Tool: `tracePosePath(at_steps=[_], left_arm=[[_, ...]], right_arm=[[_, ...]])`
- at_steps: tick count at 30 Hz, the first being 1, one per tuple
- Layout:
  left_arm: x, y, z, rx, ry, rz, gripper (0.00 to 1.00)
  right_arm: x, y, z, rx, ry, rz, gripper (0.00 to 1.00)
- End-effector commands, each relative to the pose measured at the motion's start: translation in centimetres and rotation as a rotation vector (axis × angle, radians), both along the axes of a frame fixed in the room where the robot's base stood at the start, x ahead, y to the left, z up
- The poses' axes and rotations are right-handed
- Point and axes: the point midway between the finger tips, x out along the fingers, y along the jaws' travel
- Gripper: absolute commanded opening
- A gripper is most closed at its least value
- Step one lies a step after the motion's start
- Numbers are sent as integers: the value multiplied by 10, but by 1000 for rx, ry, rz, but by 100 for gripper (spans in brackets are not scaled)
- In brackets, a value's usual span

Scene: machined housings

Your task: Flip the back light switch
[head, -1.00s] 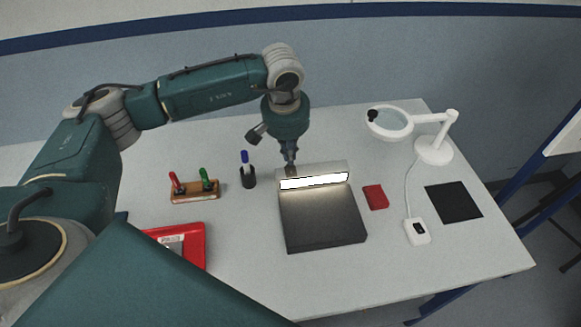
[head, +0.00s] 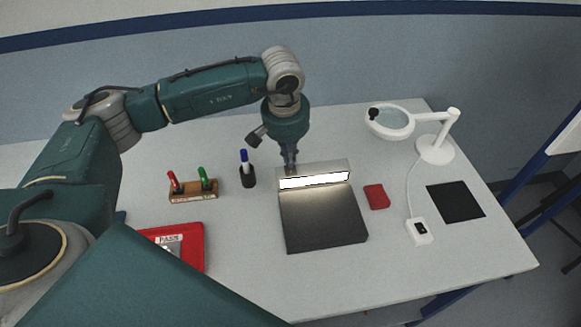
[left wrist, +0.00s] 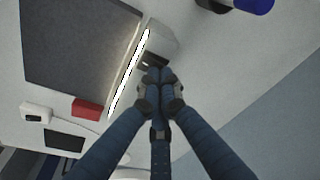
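The inspection light is a low grey housing (head: 335,168) with a lit white strip (head: 315,181) along its front, standing at the back of a dark plate (head: 322,220). In the left wrist view a small dark piece, apparently the back switch (left wrist: 154,61), shows on the housing (left wrist: 165,42) just beyond my fingertips. My left gripper (head: 291,170) points down at the left part of the housing. In the left wrist view its fingers (left wrist: 160,76) are together with nothing between them. I cannot tell whether they touch the switch. My right gripper is not in view.
A blue marker in a black cup (head: 248,177) and a wooden marker holder (head: 193,191) stand left of the light. A red block (head: 376,196), a white magnifier lamp (head: 435,150), its switch box (head: 419,231) and a black mat (head: 455,201) are to the right.

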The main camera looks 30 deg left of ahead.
Motion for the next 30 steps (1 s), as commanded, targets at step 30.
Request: tracePosePath(at_steps=[30], left_arm=[[-1, 0, 12, 0, 2, 0, 0]], right_arm=[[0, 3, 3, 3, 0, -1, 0]])
